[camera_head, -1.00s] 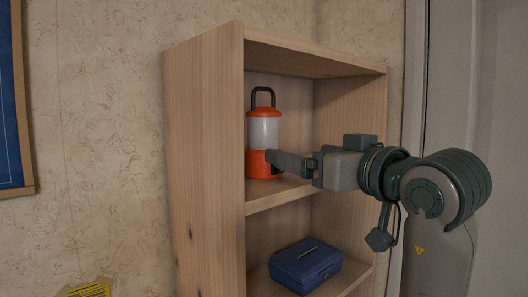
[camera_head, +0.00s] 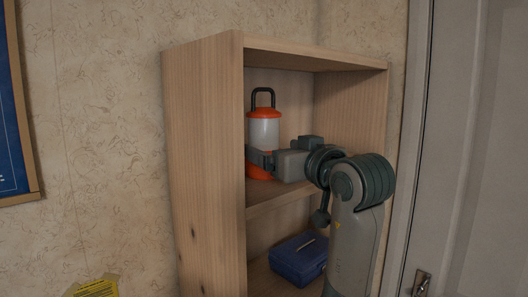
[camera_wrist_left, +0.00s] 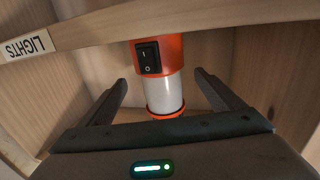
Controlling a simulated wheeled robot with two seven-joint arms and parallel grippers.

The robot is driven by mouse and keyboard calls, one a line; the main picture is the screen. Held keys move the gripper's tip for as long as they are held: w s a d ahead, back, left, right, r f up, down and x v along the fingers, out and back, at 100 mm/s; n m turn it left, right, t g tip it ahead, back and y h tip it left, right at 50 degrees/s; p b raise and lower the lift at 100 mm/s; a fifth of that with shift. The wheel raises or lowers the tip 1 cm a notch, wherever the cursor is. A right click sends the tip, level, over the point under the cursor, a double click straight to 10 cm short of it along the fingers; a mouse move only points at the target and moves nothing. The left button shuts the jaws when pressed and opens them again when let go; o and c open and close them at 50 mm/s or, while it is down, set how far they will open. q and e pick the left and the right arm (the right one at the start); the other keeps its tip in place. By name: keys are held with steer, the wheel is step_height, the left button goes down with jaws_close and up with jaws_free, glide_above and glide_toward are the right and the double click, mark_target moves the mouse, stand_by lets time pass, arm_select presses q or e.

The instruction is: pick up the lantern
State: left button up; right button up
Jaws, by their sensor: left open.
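The lantern (camera_head: 264,131) has an orange base and cap, a pale translucent body and a black handle. It stands upright on the upper shelf of the wooden cabinet. My left gripper (camera_head: 258,158) is open at the lantern's lower part and hides some of its base. In the left wrist view the lantern (camera_wrist_left: 168,92) appears inverted, with a black switch on its orange base. It lies between the spread fingers of my left gripper (camera_wrist_left: 160,78), with gaps visible on both sides. My right gripper is not in view.
The wooden cabinet (camera_head: 203,150) has a side wall close to the lantern's left. A blue box (camera_head: 298,258) sits on the lower shelf, partly hidden by my arm. A label reading LIGHTS (camera_wrist_left: 28,46) is on the shelf edge. A grey door (camera_head: 455,150) stands at the right.

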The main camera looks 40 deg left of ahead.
mark_target(264, 144)
arm_select(q)
steer(key=shift+w+a+r+p, duration=0.15)
steer(key=shift+a+p, duration=0.3)
steer(key=shift+w+a+r+p, duration=0.1)
steer(key=shift+a+p, duration=0.3)
steer(key=shift+p, duration=0.05)
steer(key=p+x, duration=0.1)
steer(key=x, duration=0.1)
steer(key=shift+a+p, duration=0.35)
steer(key=shift+p, duration=0.05)
steer(key=shift+w+a+f, duration=0.15)
steer(key=shift+w+a, duration=0.1)
steer(key=shift+a, duration=0.15)
steer(key=shift+d, duration=0.1)
steer(key=c, duration=1.9)
